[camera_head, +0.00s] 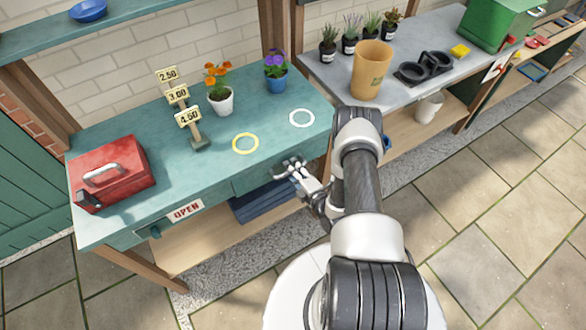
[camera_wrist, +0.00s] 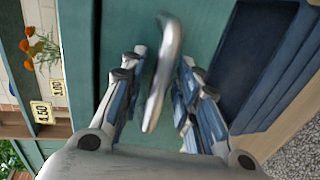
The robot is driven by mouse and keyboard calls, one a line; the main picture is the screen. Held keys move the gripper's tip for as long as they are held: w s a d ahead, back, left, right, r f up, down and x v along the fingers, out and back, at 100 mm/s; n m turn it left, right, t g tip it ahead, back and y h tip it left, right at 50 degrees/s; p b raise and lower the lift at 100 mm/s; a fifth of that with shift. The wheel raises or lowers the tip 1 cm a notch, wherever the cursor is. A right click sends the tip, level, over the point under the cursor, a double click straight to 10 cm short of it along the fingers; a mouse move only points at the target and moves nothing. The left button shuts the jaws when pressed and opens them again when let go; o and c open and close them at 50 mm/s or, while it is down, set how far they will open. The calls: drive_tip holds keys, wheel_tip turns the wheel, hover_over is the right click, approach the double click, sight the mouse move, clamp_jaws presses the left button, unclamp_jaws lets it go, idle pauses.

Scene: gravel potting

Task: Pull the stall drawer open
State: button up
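The stall drawer (camera_head: 249,185) is a teal front under the teal stall top, and it looks flush with the stall's front. Its curved metal handle (camera_head: 288,166) is partly hidden by my gripper in the head view. In the wrist view the handle (camera_wrist: 165,75) stands out from the teal drawer front (camera_wrist: 196,22). My gripper (camera_head: 297,175) is at the handle. In the wrist view its two fingers (camera_wrist: 162,60) stand apart, one on each side of the handle, with gaps visible. I cannot tell whether either finger touches it.
On the stall top (camera_head: 255,115) stand a red toolbox (camera_head: 112,172), price signs (camera_head: 189,118), two potted flowers (camera_head: 220,98) and flat yellow and white rings. Dark blue folded cloth or crates (camera_head: 255,206) lie on the shelf below. A grey bench (camera_head: 330,75) adjoins right; paved floor is clear.

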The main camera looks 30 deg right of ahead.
clamp_jaws()
idle(0.4)
